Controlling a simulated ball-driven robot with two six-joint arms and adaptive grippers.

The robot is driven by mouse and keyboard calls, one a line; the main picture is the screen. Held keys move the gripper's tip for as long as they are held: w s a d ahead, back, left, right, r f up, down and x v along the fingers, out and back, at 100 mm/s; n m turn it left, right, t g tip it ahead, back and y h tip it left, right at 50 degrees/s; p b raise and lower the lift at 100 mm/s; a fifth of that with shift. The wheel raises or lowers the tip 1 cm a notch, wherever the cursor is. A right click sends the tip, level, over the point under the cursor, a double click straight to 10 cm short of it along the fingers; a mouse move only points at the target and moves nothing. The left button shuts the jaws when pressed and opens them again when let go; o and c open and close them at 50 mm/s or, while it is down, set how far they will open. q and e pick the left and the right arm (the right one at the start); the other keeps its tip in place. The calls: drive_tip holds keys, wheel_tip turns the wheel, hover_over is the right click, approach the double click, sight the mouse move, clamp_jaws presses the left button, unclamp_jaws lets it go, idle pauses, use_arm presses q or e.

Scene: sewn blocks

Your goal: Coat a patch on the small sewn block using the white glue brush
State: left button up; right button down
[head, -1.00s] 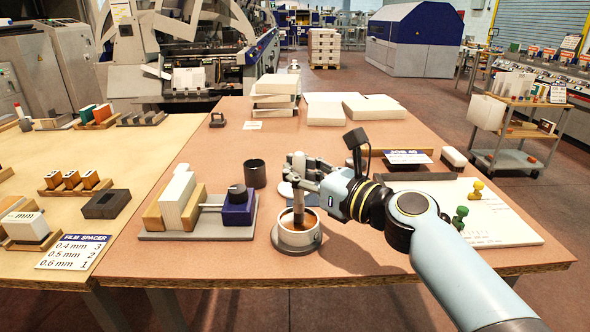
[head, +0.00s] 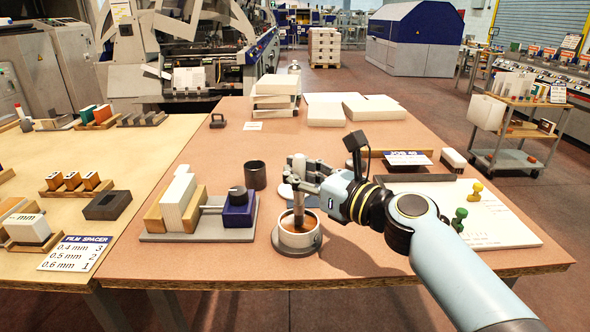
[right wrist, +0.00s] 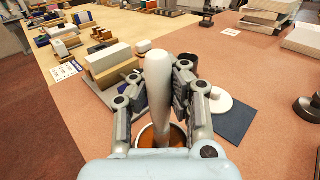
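The white glue brush (head: 299,172) stands upright with its lower end in the glue pot (head: 297,239), a white cup holding amber glue. My right gripper (head: 305,176) is shut on the brush handle; the right wrist view shows the white handle (right wrist: 158,85) between both fingers, with the pot below it. The small sewn block (head: 179,202) is white and sits between tan wooden jaws in a grey clamp fixture (head: 190,236), left of the pot. It also shows in the right wrist view (right wrist: 110,58). My left gripper is not in view.
Green (head: 460,215) and yellow stamps stand on a white sheet at right. White block stacks (head: 275,92) lie at the back.

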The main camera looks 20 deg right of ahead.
drive_tip(key=shift+r+p, duration=3.15)
drive_tip(key=shift+r, duration=0.3)
drive_tip(key=shift+f, duration=0.15)
